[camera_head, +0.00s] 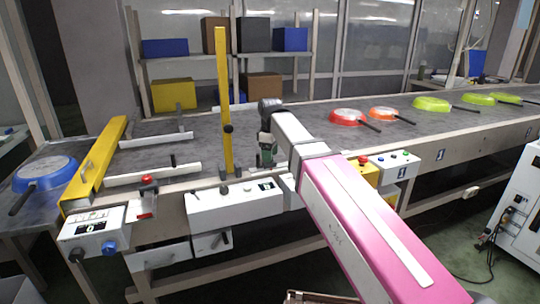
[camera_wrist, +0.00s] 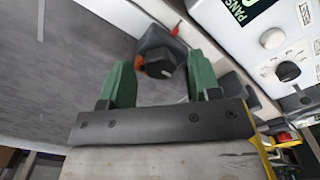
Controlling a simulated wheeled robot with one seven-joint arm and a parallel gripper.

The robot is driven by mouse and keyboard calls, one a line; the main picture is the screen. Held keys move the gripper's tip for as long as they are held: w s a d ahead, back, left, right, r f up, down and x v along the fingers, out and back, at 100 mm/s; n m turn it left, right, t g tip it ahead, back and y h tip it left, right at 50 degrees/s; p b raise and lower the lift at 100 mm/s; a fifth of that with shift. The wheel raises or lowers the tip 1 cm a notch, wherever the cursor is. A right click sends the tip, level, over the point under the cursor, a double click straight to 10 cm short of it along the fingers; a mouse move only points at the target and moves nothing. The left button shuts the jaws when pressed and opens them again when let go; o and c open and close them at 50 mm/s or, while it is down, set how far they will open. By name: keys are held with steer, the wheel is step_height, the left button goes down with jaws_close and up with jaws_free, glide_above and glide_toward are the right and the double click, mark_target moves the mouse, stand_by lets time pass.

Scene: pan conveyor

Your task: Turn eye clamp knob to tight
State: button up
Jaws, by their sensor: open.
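A black knob (camera_wrist: 159,66) with a short white mark sits on a dark grey clamp body (camera_wrist: 156,38) in the wrist view, with orange parts beside it. I take it for the eye clamp knob. My gripper (camera_wrist: 160,68) is open, with one green finger on each side of the knob. I cannot tell whether the fingers touch it. In the head view my gripper (camera_head: 267,156) points down at the conveyor's near edge, just right of the yellow post. The knob between the fingers cannot be made out there.
A white control box (camera_head: 235,206) is mounted on the near edge beside my gripper; its black dial (camera_wrist: 288,71) shows in the wrist view. The yellow upright post (camera_head: 224,100) stands close on the left. Several coloured pans, including a red pan (camera_head: 347,117), lie along the belt to the right.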

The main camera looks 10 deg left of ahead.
steer(key=shift+f, duration=0.25)
steer(key=c, duration=0.9)
